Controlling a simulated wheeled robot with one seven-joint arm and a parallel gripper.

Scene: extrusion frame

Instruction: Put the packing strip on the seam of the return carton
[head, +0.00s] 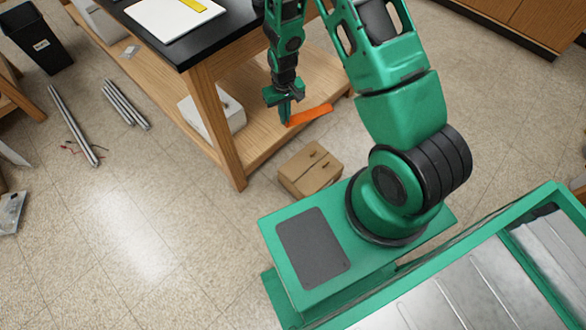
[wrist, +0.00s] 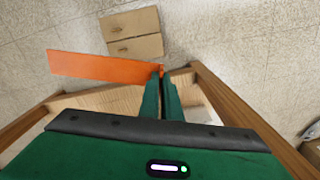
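The orange packing strip (head: 310,115) is held by one end in my gripper (head: 286,119) and sticks out sideways, above the floor beside the table. In the wrist view the strip (wrist: 105,67) extends left from the closed fingers (wrist: 163,90). The return carton (head: 311,171) is a small brown box on the floor, below and apart from the strip. In the wrist view the carton (wrist: 133,45) lies beyond the strip, with a seam across its top and a small dark mark on each side of it.
A wooden table (head: 228,145) with a black top and lower shelf stands behind my gripper, its front leg left of the carton. A white box (head: 228,108) is on the shelf. Metal bars (head: 72,125) lie on the floor at left. The floor left of the carton is clear.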

